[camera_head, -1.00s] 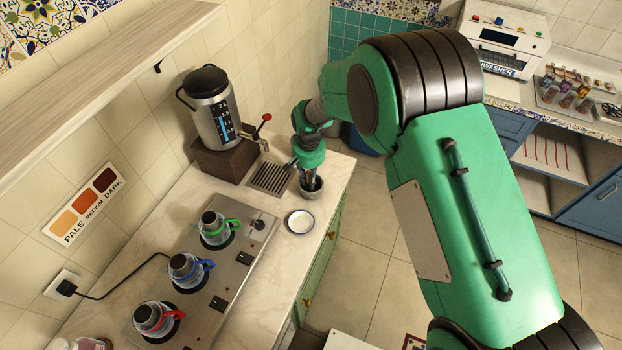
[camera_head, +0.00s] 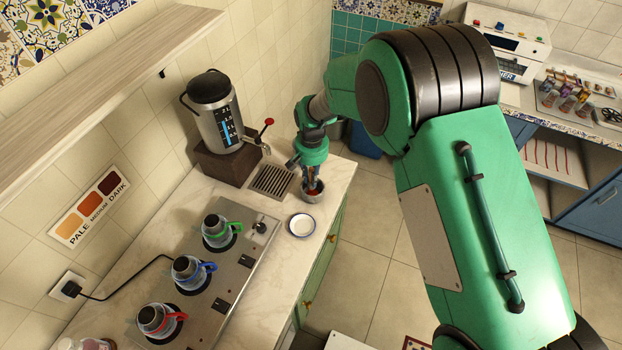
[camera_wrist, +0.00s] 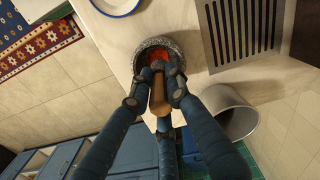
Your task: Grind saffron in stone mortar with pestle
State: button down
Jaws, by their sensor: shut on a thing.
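The grey stone mortar (camera_head: 312,194) stands on the marble counter near its right edge. In the wrist view the mortar (camera_wrist: 143,52) shows its speckled rim. Orange-red saffron (camera_wrist: 158,57) lies inside it. My gripper (camera_wrist: 159,84) is shut on the brown pestle (camera_wrist: 157,103). The pestle's lower end is in or just over the mortar's mouth; my fingers hide it, so contact cannot be told. In the head view my gripper (camera_head: 311,183) points down into the mortar from above.
A small white saucer (camera_head: 302,225) with a blue rim is close to the mortar. A slotted drain grate (camera_head: 271,180) lies beside it, below the samovar (camera_head: 215,110). Several small pots sit on the burner plate (camera_head: 222,290). A grey bin (camera_wrist: 232,112) stands below the counter edge.

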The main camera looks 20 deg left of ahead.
aim_at(313, 170)
jog(key=shift+d+r+p, duration=0.15)
jog(key=shift+r+p, duration=0.35)
jog(key=shift+r, duration=0.75)
jog(key=shift+d+r+p, duration=0.15)
jog(key=shift+r+p, duration=0.35)
jog(key=shift+r, duration=0.7)
